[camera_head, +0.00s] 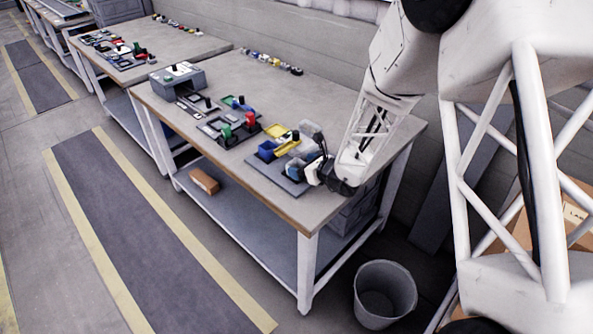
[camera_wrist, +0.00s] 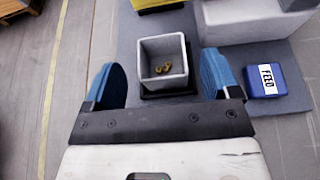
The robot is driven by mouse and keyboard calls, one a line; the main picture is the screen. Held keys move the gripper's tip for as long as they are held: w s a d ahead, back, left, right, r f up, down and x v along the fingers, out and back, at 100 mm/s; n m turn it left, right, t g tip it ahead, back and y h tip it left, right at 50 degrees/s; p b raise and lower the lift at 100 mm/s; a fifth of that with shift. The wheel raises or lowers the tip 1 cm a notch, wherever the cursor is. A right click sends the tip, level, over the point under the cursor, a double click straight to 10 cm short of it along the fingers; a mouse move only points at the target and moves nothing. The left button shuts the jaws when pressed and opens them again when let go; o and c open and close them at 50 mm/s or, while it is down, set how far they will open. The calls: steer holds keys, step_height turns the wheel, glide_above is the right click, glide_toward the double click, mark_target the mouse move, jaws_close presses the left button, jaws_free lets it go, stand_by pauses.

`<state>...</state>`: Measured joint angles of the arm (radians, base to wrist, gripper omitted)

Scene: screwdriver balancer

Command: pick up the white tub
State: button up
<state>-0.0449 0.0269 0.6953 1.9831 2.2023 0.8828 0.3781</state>
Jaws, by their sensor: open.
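The white tub (camera_wrist: 150,78) is a small square open-topped container in the wrist view, with a few small brass-coloured pieces inside. It stands upright on a dark base. My gripper (camera_wrist: 160,68) is open, with one blue fingertip to the left of the tub and one to the right. A gap shows between the tub and each finger. In the head view my gripper (camera_head: 301,171) is low over the near right end of the workbench. I cannot clearly make out the tub there, beside the gripper.
A blue box labelled FEED (camera_wrist: 265,82) lies right of the right finger. A larger pale bin (camera_wrist: 255,24) and a yellow bin (camera_wrist: 160,4) stand beyond the tub. In the head view, a blue bin (camera_head: 267,151) is left of my gripper. The bench's front edge (camera_head: 235,188) is near.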

steer(key=shift+x, duration=1.25)
steer(key=shift+c, duration=0.3)
steer(key=c, duration=0.9)
steer(key=shift+r, duration=0.85)
step_height(320, 180, up, 2)
steer(key=shift+r, duration=0.1)
steer(key=s+d, duration=0.1)
steer(key=s, duration=0.4)
steer(key=s+d, duration=0.1)
steer(key=s, duration=0.4)
steer(key=s+d+r, duration=0.1)
steer(key=s, duration=0.4)
steer(key=shift+s+d, duration=0.2)
steer(key=shift+s, duration=0.1)
